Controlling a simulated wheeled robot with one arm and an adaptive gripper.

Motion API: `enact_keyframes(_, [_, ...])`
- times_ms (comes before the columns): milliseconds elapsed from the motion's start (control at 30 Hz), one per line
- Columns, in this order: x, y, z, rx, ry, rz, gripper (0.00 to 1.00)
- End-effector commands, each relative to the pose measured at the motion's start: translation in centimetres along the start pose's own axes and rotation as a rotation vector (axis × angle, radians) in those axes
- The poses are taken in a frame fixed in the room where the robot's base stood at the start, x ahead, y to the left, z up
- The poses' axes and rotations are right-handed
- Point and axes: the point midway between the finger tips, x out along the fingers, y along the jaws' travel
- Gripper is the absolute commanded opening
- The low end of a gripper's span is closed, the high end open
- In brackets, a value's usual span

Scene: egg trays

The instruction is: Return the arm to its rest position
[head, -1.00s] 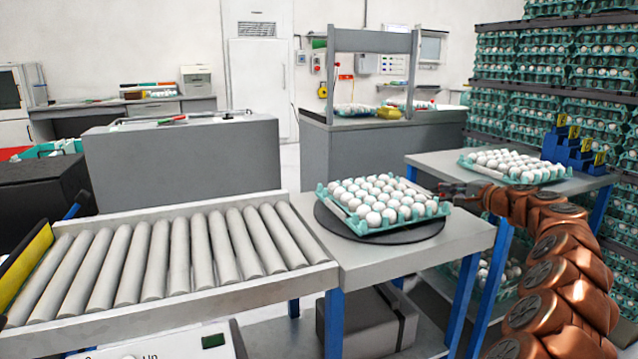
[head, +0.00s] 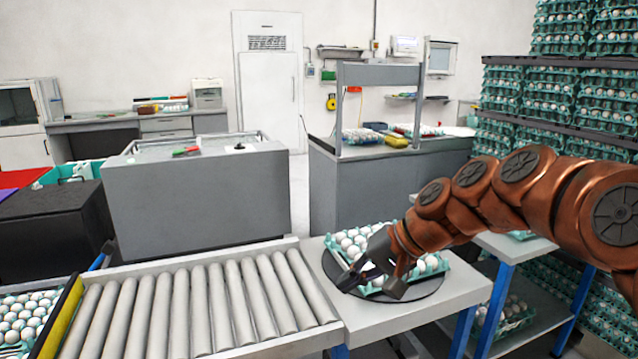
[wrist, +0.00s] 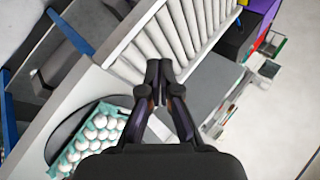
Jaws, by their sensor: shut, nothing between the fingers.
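My arm, copper coloured, reaches in from the right in the head view. My gripper (head: 372,283) hangs above the egg tray and hides part of it. In the wrist view my gripper (wrist: 160,72) is shut, its fingertips together with nothing between them. A teal egg tray (head: 446,269) full of white eggs sits on a round dark turntable (head: 425,300) on the grey table. The tray also shows at lower left in the wrist view (wrist: 66,158), apart from the fingers.
A roller conveyor (head: 200,308) runs left of the turntable. Stacked egg trays (head: 590,100) stand at the right. A second table (head: 510,246) is partly behind my arm. Another egg tray (head: 28,318) lies at the lower left. A grey cabinet (head: 200,205) stands behind the conveyor.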

Motion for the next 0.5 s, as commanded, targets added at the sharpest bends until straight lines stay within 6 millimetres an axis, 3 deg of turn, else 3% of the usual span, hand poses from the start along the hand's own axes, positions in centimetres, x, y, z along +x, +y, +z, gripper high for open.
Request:
enact_keyframes(33, [-1.3,-0.7,2.1,-0.023,-0.023,0.044,0.0])
enact_keyframes(167, [-2.6,0.6,7.3,-0.07,-0.087,0.172,0.0])
enact_keyframes(500, [-8.8,6.6,19.6,-0.124,-0.234,0.514,0.0])
